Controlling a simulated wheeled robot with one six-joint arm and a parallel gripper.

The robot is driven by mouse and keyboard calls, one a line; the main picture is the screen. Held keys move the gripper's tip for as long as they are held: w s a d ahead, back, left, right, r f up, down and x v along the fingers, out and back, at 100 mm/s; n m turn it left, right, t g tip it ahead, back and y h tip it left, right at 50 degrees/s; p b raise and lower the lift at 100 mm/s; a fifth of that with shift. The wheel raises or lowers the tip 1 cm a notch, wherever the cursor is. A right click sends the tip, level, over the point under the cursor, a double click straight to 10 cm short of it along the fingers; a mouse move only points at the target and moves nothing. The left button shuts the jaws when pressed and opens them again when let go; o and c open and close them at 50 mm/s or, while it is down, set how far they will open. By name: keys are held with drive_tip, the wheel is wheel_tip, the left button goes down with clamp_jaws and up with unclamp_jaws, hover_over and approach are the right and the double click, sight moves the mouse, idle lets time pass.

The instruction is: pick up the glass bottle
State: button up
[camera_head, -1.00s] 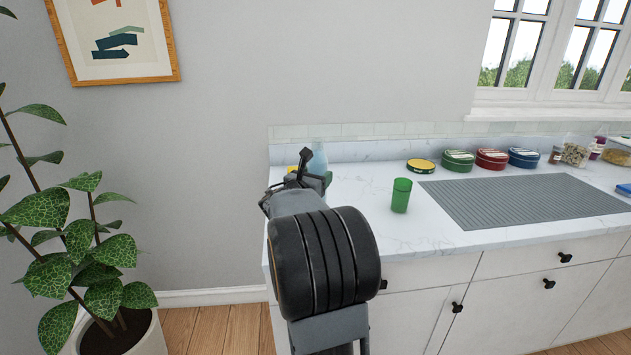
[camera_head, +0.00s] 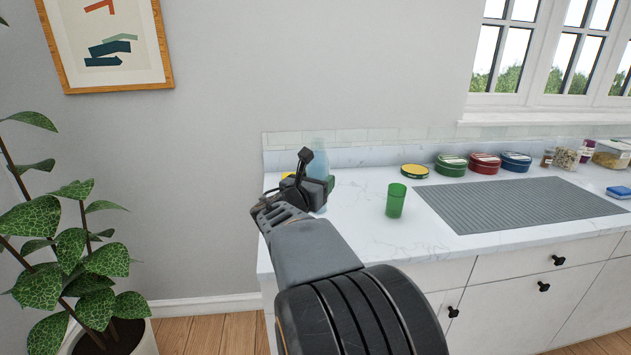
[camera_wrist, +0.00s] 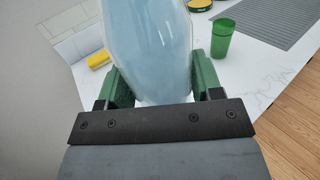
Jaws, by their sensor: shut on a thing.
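The glass bottle (camera_wrist: 147,45) is pale blue and see-through. In the wrist view it fills the middle, between the two green finger pads of my gripper (camera_wrist: 155,85), which is shut on it. In the head view the upper part of the bottle (camera_head: 320,150) shows behind my gripper (camera_head: 312,185), at the left end of the counter; its lower part is hidden. I cannot tell whether the bottle's base touches the counter.
A green cup (camera_head: 396,200) stands on the white counter (camera_head: 365,222) to the right of my gripper. A yellow thing (camera_wrist: 98,59) lies to its left. Several round tins, including a red one (camera_head: 485,163), stand along the back by a grey ribbed mat (camera_head: 520,205).

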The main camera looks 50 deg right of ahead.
sight(318, 177)
drive_tip(key=shift+s+a+r, duration=0.5)
drive_tip(key=shift+s+a, duration=0.05)
drive_tip(key=shift+s, duration=0.2)
drive_tip(key=shift+s+a, duration=0.15)
drive_tip(key=shift+s, duration=0.05)
